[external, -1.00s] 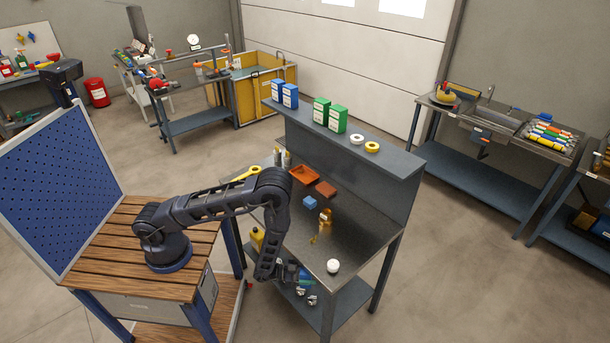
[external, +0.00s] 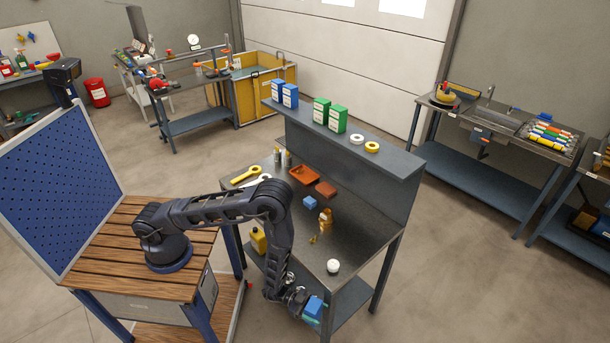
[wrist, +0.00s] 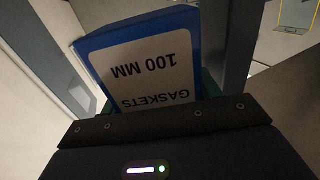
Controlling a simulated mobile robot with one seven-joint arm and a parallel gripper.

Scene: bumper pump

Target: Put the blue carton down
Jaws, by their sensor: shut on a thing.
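The blue carton (external: 315,307) is in my gripper (external: 306,306), low down beside the near end of the grey workbench, below its top. It looks tilted. In the wrist view the carton (wrist: 150,60) fills the middle, its white label reading "GASKETS 100 MM" upside down. My gripper (wrist: 155,115) is shut on it, and the dark gripper body hides the carton's lower part. The external view does not show clearly whether the carton touches anything besides my gripper.
The workbench top (external: 290,240) holds a small blue block (external: 309,202), an orange tray (external: 303,175), a brown bottle (external: 326,220) and a white round item (external: 333,266). Two blue cartons (external: 284,94) and two green cartons (external: 329,115) stand on the raised shelf. A bench leg (external: 330,315) is close to my gripper.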

